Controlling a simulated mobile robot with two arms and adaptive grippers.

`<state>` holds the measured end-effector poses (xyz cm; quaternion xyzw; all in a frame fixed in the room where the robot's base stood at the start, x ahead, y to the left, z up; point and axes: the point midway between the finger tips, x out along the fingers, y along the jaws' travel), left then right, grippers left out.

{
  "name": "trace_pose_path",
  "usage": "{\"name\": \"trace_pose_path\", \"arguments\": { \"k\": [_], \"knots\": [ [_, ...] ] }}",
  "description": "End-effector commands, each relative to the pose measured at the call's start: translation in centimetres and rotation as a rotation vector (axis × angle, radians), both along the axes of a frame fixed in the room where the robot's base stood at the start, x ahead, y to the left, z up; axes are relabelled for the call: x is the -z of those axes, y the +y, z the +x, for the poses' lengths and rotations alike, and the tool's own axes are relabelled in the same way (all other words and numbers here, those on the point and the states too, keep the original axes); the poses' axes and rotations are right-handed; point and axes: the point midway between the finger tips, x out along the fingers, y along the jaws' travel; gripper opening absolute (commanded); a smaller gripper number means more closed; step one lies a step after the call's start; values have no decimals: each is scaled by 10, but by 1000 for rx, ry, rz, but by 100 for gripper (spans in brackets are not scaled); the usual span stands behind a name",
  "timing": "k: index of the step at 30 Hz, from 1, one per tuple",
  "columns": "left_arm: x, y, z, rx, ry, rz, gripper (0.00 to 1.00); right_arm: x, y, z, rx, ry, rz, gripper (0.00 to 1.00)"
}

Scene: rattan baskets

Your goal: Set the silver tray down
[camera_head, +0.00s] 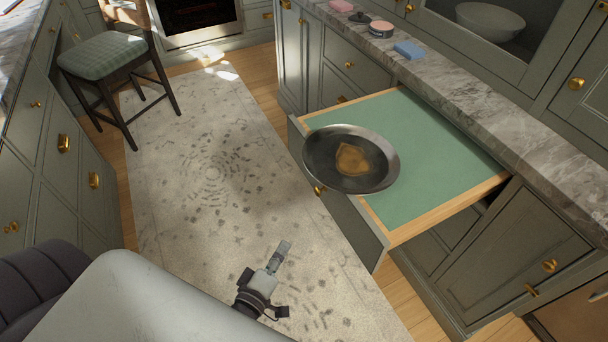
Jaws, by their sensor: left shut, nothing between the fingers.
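The silver tray (318,158) is a round, shallow grey metal dish with a raised rim. It is at the open drawer (440,168), over the near-left part of its green lining, and its left side overlaps the drawer's front panel. A golden-brown patch shows in its middle; I cannot tell whether it is a reflection or an object. I cannot tell whether the tray lies flat or leans on the front panel. My left gripper (283,248) is shut and empty, over the rug, below and left of the tray and apart from it. My right gripper is not in view.
The drawer's green bottom is bare to the right of the tray. The marble counter (470,105) behind it holds a blue sponge (409,50), a round tin (381,29) and pink soap (341,6). A stool (105,60) stands at the upper left on the rug's edge.

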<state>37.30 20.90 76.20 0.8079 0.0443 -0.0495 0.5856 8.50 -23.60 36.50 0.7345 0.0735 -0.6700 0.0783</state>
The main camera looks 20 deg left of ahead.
Motion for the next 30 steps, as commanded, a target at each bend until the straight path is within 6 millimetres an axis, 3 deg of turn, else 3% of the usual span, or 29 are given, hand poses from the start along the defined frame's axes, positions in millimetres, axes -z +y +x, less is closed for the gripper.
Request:
{"name": "trace_pose_path", "arguments": {
  "k": [1,3,7,14,26,30],
  "knots": [
    [-35,3,0,-36,-49,-84,0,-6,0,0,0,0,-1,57],
    [-67,8,0,-79,-98,-186,0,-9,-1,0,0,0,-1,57],
    [-97,14,-1,-123,-145,-289,0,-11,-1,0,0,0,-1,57],
    [-105,18,20,-132,-158,-311,0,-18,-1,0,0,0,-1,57],
    [-105,28,103,-129,-156,-308,0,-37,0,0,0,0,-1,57],
    [-103,12,118,-129,-154,-310,0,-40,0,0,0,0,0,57]
  ]
}}
